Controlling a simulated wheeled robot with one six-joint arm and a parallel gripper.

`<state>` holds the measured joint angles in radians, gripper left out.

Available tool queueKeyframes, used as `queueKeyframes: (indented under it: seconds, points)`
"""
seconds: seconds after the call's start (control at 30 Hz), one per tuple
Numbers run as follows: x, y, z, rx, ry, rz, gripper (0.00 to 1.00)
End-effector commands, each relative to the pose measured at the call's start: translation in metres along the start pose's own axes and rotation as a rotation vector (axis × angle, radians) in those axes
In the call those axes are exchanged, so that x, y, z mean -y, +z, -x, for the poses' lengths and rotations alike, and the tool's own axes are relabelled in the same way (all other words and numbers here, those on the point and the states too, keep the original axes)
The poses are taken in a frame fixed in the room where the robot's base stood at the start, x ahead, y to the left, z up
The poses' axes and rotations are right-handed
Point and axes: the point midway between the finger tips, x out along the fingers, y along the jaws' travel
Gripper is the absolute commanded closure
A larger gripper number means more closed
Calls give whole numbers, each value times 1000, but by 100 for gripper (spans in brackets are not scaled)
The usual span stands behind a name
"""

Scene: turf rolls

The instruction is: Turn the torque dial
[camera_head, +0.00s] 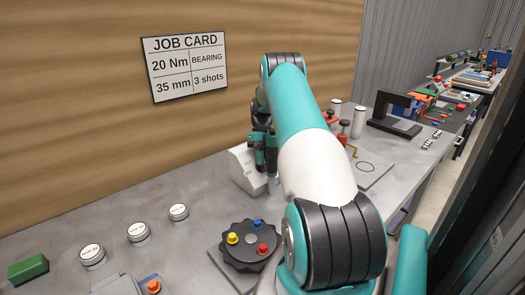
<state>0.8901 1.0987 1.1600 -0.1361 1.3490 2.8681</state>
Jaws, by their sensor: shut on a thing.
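A white sloped box (244,170) with small dark markings stands on the grey bench, just left of the picture's middle. I take it to be the torque dial's housing. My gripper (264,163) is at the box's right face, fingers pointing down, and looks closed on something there. The fingers and wrist hide that part, so the dial itself and its setting cannot be made out. The job card (186,66) on the wooden wall reads 20 Nm, BEARING, 35 mm, 3 shots.
A black lobed wheel (242,262) with yellow, red and blue knobs sits in front. Three white round caps (138,232), a green block (28,269) and an orange button (153,286) are at left. Red clamps (343,132) and a black frame (396,115) stand behind my arm.

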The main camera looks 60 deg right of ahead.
Motion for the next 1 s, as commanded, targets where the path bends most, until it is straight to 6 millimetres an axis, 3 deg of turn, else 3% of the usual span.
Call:
queueKeyframes:
  seconds: [0.03,0.13,0.93,0.97,1.0]
  points:
    - [2,-2,12,16,3,-9,100]
    - [3,-3,13,17,17,-18,100]
    - [1,-7,-2,6,76,-47,100]
    - [1,-7,-2,5,76,-47,78]
    - [1,-7,-2,5,76,-46,69]
